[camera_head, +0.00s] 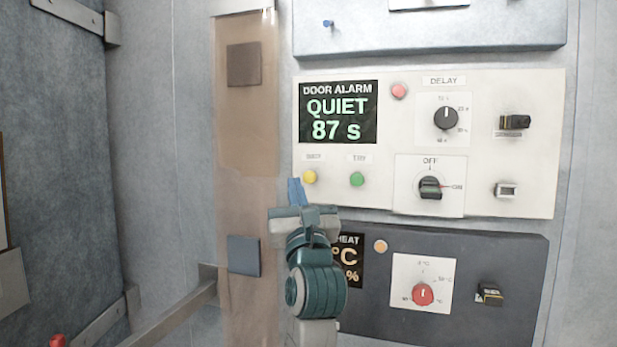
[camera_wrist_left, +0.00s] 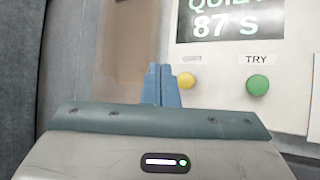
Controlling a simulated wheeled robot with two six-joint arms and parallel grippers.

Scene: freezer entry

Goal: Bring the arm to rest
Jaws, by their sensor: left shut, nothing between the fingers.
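My left gripper (camera_head: 295,191) is shut and empty, its blue fingers pointing up in front of the left edge of the white door alarm panel (camera_head: 380,185). It also shows in the left wrist view (camera_wrist_left: 161,85), fingers together, just left of the yellow button (camera_wrist_left: 190,80). In the head view the yellow button (camera_head: 309,177) and the green TRY button (camera_head: 357,179) sit to the right of the fingertips. No contact with either button is visible. The alarm display (camera_head: 338,112) reads QUIET, 87 s. My right gripper does not show.
A dark grey heat panel (camera_head: 470,262) with a red knob (camera_head: 423,294) lies below, its display partly hidden by my left arm. A grey box (camera_head: 430,35) is above. A brown translucent strip (camera_head: 245,130) hangs at left, and a metal rail (camera_head: 175,315) runs low left.

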